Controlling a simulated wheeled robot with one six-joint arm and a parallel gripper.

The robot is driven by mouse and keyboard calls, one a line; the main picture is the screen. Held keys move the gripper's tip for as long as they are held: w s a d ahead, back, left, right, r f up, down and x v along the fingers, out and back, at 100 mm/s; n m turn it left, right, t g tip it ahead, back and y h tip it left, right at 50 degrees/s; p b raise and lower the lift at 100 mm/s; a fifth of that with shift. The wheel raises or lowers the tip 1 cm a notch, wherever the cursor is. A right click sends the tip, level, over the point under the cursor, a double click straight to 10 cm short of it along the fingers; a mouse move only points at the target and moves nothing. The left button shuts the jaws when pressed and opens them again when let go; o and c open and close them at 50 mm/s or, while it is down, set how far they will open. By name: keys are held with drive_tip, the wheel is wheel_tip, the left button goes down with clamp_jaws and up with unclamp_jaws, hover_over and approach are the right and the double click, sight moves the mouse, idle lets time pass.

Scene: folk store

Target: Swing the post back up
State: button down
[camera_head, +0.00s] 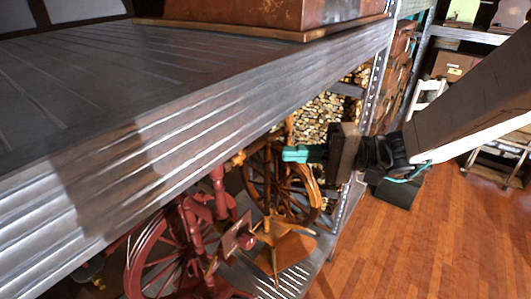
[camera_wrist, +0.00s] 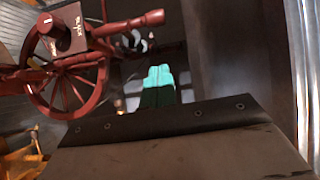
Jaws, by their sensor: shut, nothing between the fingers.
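A red spinning wheel (camera_head: 165,250) stands on the lower metal shelf, partly hidden by the upper shelf. It has a turned red post (camera_head: 220,190). In the wrist view the red wheel (camera_wrist: 68,85) is at the upper left, with a turned red bar (camera_wrist: 130,23) reaching right from it. I cannot tell for certain which part is the task's post. My gripper (camera_head: 292,154) has teal fingertips and is shut and empty, just below the upper shelf's edge, in front of an orange-brown spinning wheel (camera_head: 308,190). The shut fingertips (camera_wrist: 158,76) also show in the wrist view, apart from the red bar.
The thick upper shelf board (camera_head: 190,130) hangs over the wheels and hides much of them. A metal upright (camera_head: 362,135) stands right of the orange-brown wheel. Stacked firewood (camera_head: 325,115) is behind. The wooden floor (camera_head: 430,250) at right is mostly clear.

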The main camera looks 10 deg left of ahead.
drive_tip(key=s+d+f+m+g+h, duration=0.15)
drive_tip(key=s+d+f+h, duration=0.35)
drive_tip(key=s+d+h, duration=0.55)
drive_tip(key=s+d+r+t+h, duration=0.1)
drive_tip(key=s+d+t+h, duration=0.1)
drive_tip(key=d, duration=0.5)
drive_tip(key=s+d+r+t+h, duration=0.2)
drive_tip(key=d, duration=0.5)
drive_tip(key=s+d+r+m+t+h, duration=0.1)
drive_tip(key=s+d+t+h, duration=0.1)
drive_tip(key=d, duration=0.5)
drive_tip(key=shift+s+r+h, duration=0.15)
drive_tip(key=shift+r+h, duration=0.2)
drive_tip(key=shift+h, duration=0.1)
